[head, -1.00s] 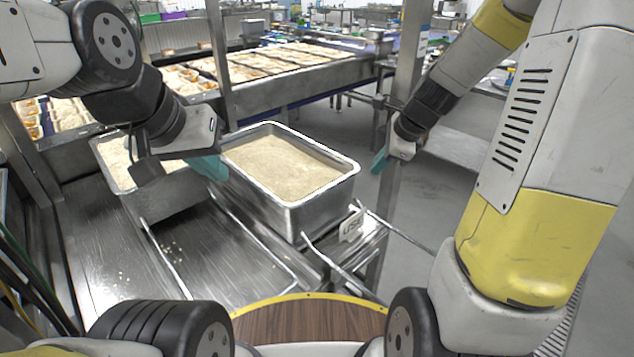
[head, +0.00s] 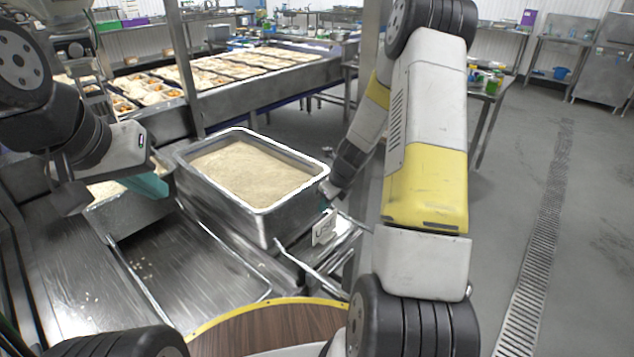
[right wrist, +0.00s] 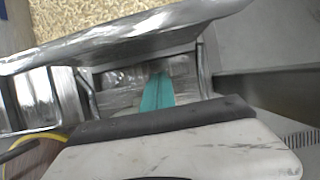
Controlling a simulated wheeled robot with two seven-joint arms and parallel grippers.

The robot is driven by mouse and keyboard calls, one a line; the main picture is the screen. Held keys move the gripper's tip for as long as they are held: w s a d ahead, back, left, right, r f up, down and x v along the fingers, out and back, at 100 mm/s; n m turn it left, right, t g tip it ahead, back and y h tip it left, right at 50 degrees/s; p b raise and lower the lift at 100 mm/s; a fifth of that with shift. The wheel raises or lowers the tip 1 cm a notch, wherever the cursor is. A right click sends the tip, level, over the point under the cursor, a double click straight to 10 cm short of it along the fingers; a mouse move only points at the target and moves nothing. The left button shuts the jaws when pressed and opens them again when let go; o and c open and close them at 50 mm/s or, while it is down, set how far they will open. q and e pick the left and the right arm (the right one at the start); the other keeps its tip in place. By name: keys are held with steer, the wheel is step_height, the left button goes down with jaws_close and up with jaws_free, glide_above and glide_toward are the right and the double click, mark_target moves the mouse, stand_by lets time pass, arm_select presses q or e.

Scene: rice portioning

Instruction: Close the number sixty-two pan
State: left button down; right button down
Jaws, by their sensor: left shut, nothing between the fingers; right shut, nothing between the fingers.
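A deep steel pan (head: 228,203) full of pale rice stands pulled out on rails in the middle of the head view. A white number tag (head: 325,228) is at its front right; I cannot read its digits clearly. My right gripper (head: 326,207) is low beside the pan's right end, mostly hidden by my arm. In the right wrist view its teal fingers (right wrist: 158,90) are shut and empty, close to the pan's wall (right wrist: 120,45); I cannot tell if they touch. My left gripper (head: 150,186) is shut and empty, left of the pan.
A second rice pan (head: 125,215) stands at the left, partly behind my left gripper. An empty steel tray (head: 195,265) with scattered grains lies in front. A steel post (head: 183,70) rises behind the pan. Filled food trays (head: 240,70) cover a conveyor behind. The floor at right is open.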

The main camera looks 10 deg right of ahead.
mark_target(313, 199)
steer(key=shift+w+a+f, duration=0.15)
steer(key=shift+w+a, duration=0.5)
steer(key=shift+w, duration=0.25)
steer(key=shift+w+a+f, duration=0.1)
steer(key=shift+w+a, duration=0.55)
steer(key=shift+w, duration=0.25)
